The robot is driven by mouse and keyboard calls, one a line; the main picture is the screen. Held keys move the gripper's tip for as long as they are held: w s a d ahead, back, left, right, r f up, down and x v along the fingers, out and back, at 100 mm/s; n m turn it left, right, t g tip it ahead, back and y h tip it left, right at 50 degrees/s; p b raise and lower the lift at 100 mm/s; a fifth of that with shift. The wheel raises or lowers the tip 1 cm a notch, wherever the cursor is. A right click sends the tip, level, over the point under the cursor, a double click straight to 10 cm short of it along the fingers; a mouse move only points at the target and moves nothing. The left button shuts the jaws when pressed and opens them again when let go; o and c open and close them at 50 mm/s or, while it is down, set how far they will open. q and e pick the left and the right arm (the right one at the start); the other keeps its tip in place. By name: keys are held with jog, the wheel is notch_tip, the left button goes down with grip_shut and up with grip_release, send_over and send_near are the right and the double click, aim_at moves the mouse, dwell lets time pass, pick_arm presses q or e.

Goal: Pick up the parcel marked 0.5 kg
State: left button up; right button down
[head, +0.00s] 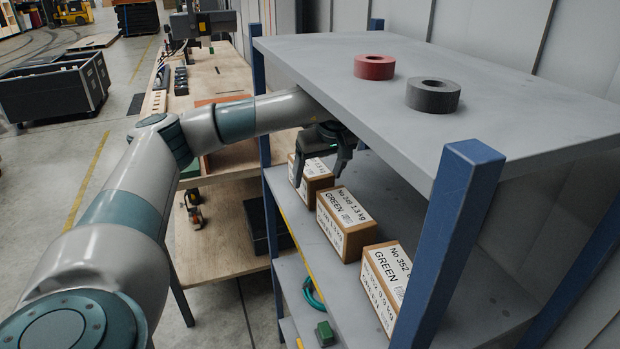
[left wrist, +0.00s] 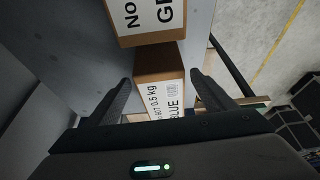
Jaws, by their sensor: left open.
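The parcel marked 0.5 kg is a small brown box with a white label that also reads BLUE. In the left wrist view (left wrist: 158,95) it lies between my two fingers. In the head view the parcel (head: 318,188) is the farthest box on the middle shelf, partly hidden by my gripper. My left gripper (head: 318,172) is open just over it, and its fingers also show in the left wrist view (left wrist: 160,82), one on each side of the box. My right gripper is not in view.
A GREEN parcel marked 1.3 kg (head: 345,222) stands close beside it, and another GREEN parcel (head: 385,280) is nearer. The shelf's upper board (head: 480,100) overhangs them, carrying red (head: 375,67) and grey (head: 433,95) rolls. Blue posts (head: 455,215) stand at the corners.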

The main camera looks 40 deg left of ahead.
aim_at(310, 164)
pick_arm(q)
jog(key=a, duration=0.1)
jog(key=w+a+p, duration=0.1)
jog(key=a, duration=0.2)
jog(key=shift+w+a+r+p, duration=0.1)
jog(key=shift+w+a+p, duration=0.05)
jog(key=shift+w+p, duration=0.2)
jog(key=shift+w+a+f+p, duration=0.1)
jog(key=shift+a+f+p, duration=0.05)
jog(key=shift+f+p, duration=0.3)
jog(key=shift+f, duration=0.2)
jog(key=shift+f, duration=0.25)
jog(key=c, duration=1.3)
jog(key=shift+c, duration=1.4)
jog(key=shift+r, duration=0.1)
